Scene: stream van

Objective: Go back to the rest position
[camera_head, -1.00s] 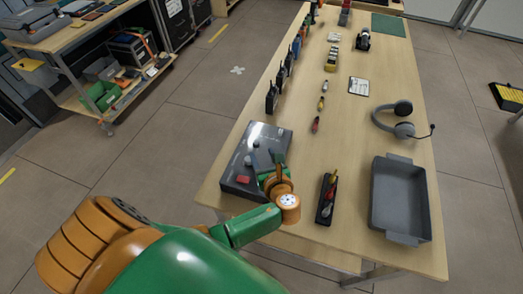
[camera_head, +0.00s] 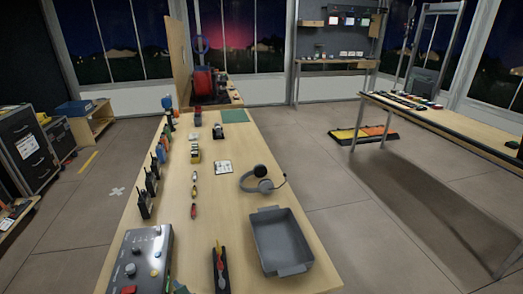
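Neither gripper shows clearly in the head view. A small green and orange bit at the bottom edge, beside the control box, may be part of my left arm; it is too cut off to tell. The grey control box (camera_head: 148,258) with its knobs and red button lies at the near left of the long wooden table (camera_head: 222,200), cut by the bottom edge. Nothing of mine covers its visible top.
A grey bin (camera_head: 283,243), a headset (camera_head: 262,181) and a dark holder with tools (camera_head: 219,268) are on the table. Several radios (camera_head: 144,203) stand along its left edge. A second table (camera_head: 440,118) stands right. Open floor lies between the tables.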

